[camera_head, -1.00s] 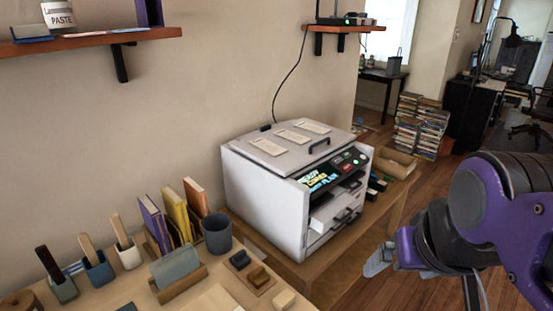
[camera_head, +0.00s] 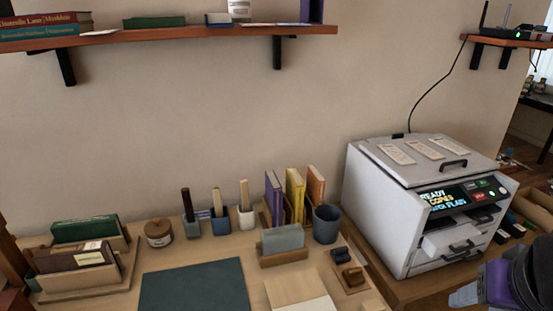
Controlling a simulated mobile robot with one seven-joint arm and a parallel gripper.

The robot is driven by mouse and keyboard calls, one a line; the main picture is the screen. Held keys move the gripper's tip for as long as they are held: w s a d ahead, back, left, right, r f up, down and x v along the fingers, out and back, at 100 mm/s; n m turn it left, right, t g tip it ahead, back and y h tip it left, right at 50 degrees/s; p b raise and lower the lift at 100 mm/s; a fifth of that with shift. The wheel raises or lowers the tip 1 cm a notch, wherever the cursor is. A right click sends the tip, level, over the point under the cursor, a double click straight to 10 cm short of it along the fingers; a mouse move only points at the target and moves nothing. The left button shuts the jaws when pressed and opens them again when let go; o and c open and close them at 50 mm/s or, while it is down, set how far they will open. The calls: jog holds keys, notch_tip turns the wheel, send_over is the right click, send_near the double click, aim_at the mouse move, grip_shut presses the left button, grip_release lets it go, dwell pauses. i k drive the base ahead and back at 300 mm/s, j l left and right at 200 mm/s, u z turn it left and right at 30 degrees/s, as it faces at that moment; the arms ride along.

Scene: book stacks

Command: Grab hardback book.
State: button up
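Several books are in view, and I cannot tell which one is the hardback book. Thin purple (camera_head: 274,199), yellow (camera_head: 295,196) and orange (camera_head: 315,190) books stand upright in a rack on the desk. A green book (camera_head: 84,229) and a dark brown book (camera_head: 76,257) sit in a wooden holder at the desk's left. Red and teal books (camera_head: 40,27) lie stacked on the wall shelf, with a green one (camera_head: 154,22) to their right. My gripper (camera_head: 466,296) shows only partly at the bottom right, in front of the printer and away from all books; its fingers are mostly cut off.
A white printer (camera_head: 372,200) stands right of the desk. A dark mat (camera_head: 195,287) lies on the desk's front. A grey cup (camera_head: 327,224), a grey-green block in a holder (camera_head: 283,239) and brush pots (camera_head: 221,223) stand near the upright books. The shelf (camera_head: 200,37) overhangs the desk.

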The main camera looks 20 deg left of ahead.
aim_at(96, 253)
jog(key=l+u, duration=0.1)
jog(key=u, duration=0.75)
jog(key=k+l+u, duration=0.1)
jog(key=u, duration=0.3)
jog(key=i+j+u, duration=0.1)
jog(key=u, duration=1)
